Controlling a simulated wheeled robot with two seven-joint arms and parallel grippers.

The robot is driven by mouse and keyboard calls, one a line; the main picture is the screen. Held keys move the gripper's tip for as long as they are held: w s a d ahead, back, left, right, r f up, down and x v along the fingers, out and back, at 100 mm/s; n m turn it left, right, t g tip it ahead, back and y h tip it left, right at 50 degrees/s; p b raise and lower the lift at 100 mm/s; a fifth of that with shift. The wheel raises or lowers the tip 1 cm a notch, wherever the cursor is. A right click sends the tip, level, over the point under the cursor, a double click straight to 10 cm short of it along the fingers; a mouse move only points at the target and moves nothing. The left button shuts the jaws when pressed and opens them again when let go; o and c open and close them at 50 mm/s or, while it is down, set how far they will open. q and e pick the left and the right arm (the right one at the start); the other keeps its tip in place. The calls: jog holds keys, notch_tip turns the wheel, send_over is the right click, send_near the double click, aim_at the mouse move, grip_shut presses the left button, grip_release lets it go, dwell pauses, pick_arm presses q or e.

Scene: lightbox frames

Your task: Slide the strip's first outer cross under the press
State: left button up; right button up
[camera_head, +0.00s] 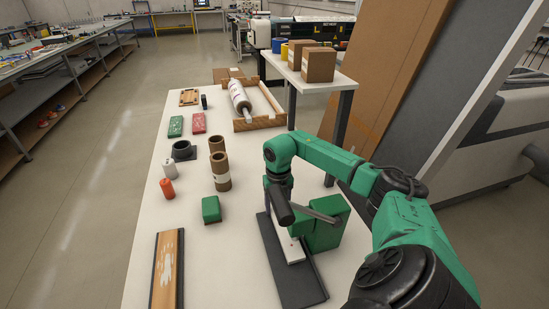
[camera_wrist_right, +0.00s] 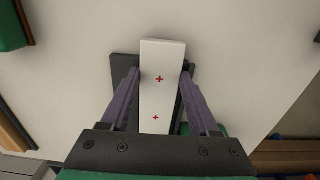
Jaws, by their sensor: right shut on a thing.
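The white strip (camera_wrist_right: 162,98) lies over a dark base plate (camera_head: 300,280). Two red crosses show on it in the wrist view, one larger and farther up, one smaller and nearer my palm. My right gripper (camera_wrist_right: 161,75) has a purple finger along each side of the strip and is shut on it. In the head view the strip (camera_head: 291,249) shows partly below my right wrist, which hides the rest. The green press body (camera_head: 325,233), with a grey lever, stands right of the strip at the plate. My left gripper is out of view.
A green block (camera_head: 211,209), brown cylinders (camera_head: 221,172), an orange bottle (camera_head: 167,188) and a wooden board (camera_head: 167,270) stand or lie left of the plate. A wooden tray with a roller (camera_head: 240,102) is farther back. White tabletop between them is clear.

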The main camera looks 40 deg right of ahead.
jog(key=shift+s+d, duration=0.15)
jog(key=shift+d, duration=0.25)
jog(key=o, duration=1.5)
jog(key=shift+r, duration=0.35)
jog(key=r, duration=0.3)
jog(key=r+b, duration=0.1)
jog(key=r, duration=0.2)
jog(key=shift+s+d+r, duration=0.1)
jog(key=shift+s+r, duration=0.05)
jog(key=shift+s, duration=0.05)
jog(key=r, duration=0.5)
jog(key=a+r, duration=0.1)
jog(key=r, duration=0.1)
jog(key=shift+w+r+b, duration=0.3)
jog(key=shift+w+b, duration=0.05)
jog(key=shift+b, duration=0.05)
jog(key=shift+w, duration=0.1)
